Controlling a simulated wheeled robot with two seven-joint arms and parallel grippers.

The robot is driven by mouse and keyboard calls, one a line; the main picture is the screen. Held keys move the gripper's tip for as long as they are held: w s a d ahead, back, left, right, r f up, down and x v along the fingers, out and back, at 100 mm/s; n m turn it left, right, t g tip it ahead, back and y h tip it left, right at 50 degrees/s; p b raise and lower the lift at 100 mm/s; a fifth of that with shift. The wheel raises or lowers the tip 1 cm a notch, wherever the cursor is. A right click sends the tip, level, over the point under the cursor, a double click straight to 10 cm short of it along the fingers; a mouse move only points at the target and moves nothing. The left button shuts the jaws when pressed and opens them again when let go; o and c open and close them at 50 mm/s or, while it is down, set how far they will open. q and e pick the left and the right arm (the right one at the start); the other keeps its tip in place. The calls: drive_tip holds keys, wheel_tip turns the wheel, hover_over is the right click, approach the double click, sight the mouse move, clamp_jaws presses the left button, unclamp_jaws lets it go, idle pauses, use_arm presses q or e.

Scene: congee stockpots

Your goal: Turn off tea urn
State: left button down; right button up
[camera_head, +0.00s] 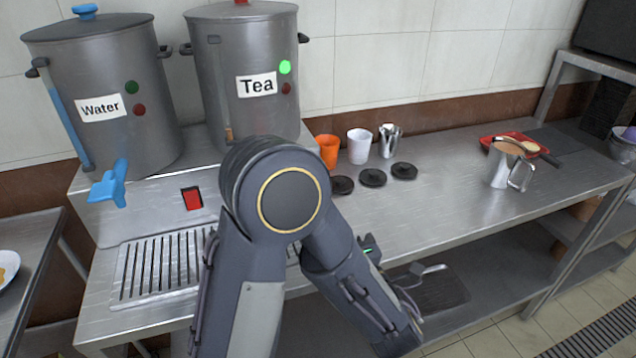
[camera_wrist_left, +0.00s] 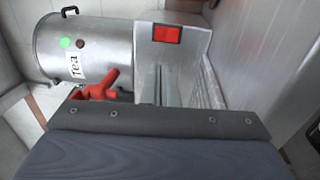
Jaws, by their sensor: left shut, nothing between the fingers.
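The grey tea urn (camera_head: 242,75) stands on the raised steel stand, with its green light (camera_head: 285,67) lit and the red one (camera_head: 286,88) dark. In the left wrist view the tea urn (camera_wrist_left: 100,50) appears turned sideways, with a red tap (camera_wrist_left: 98,90) and a red rocker switch (camera_wrist_left: 167,34) on the stand's panel. My arm hides this tap and switch in the head view. The grey housing of my left gripper (camera_wrist_left: 150,128) fills the bottom of the wrist view, apart from the switch. My right gripper is out of view.
The water urn (camera_head: 100,95) with a blue tap (camera_head: 110,186) stands left, near another red switch (camera_head: 192,198). A drip grate (camera_head: 160,266) lies below. Cups (camera_head: 359,146), black lids (camera_head: 373,178) and a metal pitcher (camera_head: 506,164) stand on the counter; its right front is clear.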

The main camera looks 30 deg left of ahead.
use_arm(q)
drive_tip(key=x, duration=1.4)
drive_tip(key=shift+s+a, duration=0.1)
drive_tip(key=shift+a, duration=0.05)
drive_tip(key=p, duration=0.3)
drive_tip(key=shift+a+r+g, duration=0.2)
drive_tip(key=shift+r+g, duration=0.1)
drive_tip(key=shift+g, duration=0.1)
drive_tip(key=shift+d, duration=0.1)
